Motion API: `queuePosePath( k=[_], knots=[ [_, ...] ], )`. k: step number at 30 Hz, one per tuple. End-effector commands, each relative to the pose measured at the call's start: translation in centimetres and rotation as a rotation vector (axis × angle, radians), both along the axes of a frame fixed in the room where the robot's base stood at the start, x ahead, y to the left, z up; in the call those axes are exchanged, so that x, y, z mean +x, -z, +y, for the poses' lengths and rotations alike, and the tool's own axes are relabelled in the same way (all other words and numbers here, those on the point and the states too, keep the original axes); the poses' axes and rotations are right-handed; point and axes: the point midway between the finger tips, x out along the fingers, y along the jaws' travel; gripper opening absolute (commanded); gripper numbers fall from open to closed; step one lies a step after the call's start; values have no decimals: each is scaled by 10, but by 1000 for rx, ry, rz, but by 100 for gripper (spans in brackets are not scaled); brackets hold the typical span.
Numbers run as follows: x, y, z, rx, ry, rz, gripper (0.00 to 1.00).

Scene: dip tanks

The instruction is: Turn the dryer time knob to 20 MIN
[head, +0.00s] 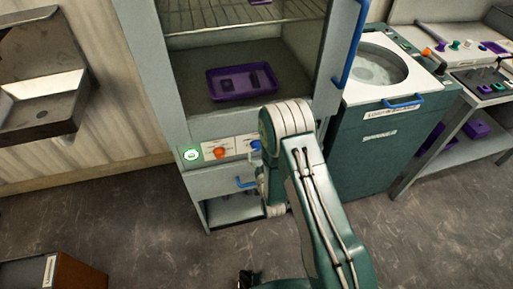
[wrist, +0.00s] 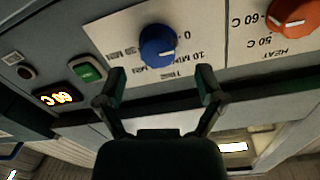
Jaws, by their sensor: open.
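The blue time knob (wrist: 157,45) sits on a white label plate on the dryer's front panel, and the wrist view shows the plate upside down. Its printed marks include 0, 10 MIN and 30 MIN around the knob; I cannot clearly read the knob's setting. My gripper (wrist: 160,73) is open, with its two fingers apart just short of the knob, not touching it. In the head view the blue knob (head: 256,145) shows beside my arm, which hides most of my gripper.
The dryer's open chamber holds a purple tray (head: 213,87). A blue handle (head: 246,183) sits below the panel. A spinner (head: 374,140) stands right.

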Motion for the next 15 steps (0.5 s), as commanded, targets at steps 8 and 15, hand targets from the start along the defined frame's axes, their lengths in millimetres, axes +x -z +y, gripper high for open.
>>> queuePosePath(
  k=[8,15],
  knots=[
    [33,0,9,-1,1,0,88],
    [37,0,11,-2,0,2,88]
  ],
)
